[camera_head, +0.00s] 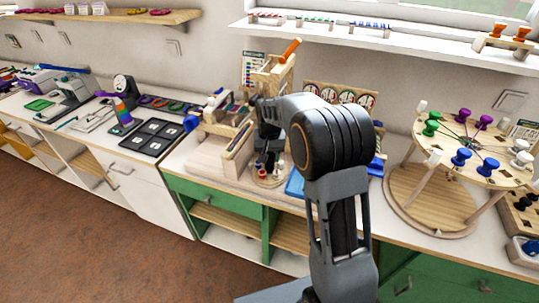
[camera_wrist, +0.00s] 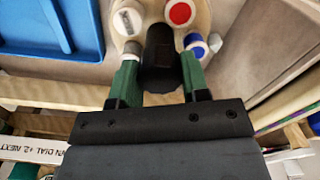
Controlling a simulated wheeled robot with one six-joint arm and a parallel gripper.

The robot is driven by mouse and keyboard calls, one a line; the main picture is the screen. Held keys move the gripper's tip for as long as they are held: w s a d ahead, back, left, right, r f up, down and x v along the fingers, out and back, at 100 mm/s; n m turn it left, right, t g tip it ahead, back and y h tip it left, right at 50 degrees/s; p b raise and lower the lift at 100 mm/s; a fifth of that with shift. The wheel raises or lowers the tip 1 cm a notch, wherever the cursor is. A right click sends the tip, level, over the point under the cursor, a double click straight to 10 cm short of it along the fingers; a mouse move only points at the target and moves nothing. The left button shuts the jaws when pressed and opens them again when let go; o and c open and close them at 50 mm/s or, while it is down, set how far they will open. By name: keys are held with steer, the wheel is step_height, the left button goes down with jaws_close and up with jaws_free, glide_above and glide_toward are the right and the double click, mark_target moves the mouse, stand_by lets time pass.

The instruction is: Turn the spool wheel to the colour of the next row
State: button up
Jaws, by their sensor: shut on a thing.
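The spool wheel (camera_head: 268,182) is a small round pale wooden disc on the counter below my arm. In the wrist view the wheel (camera_wrist: 160,12) carries a white spool (camera_wrist: 128,20), a red spool (camera_wrist: 180,13) and a blue spool (camera_wrist: 195,44). A black post (camera_wrist: 160,45) stands between my green fingers. My gripper (camera_wrist: 160,68) is shut on this black post; I cannot tell whether it is a spool or a handle. A greyish piece shows beside the left fingertip. In the head view my arm hides part of the wheel and my gripper.
A blue tray (camera_wrist: 50,25) lies close to the wheel. A wooden stand with an orange handle (camera_head: 290,50) is behind it. A large round peg board (camera_head: 475,160) stands at right.

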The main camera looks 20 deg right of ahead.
stand_by(0.4)
steer(key=o, duration=0.9)
step_height(320, 180, up, 14)
steer(key=shift+f, duration=0.1)
stand_by(0.3)
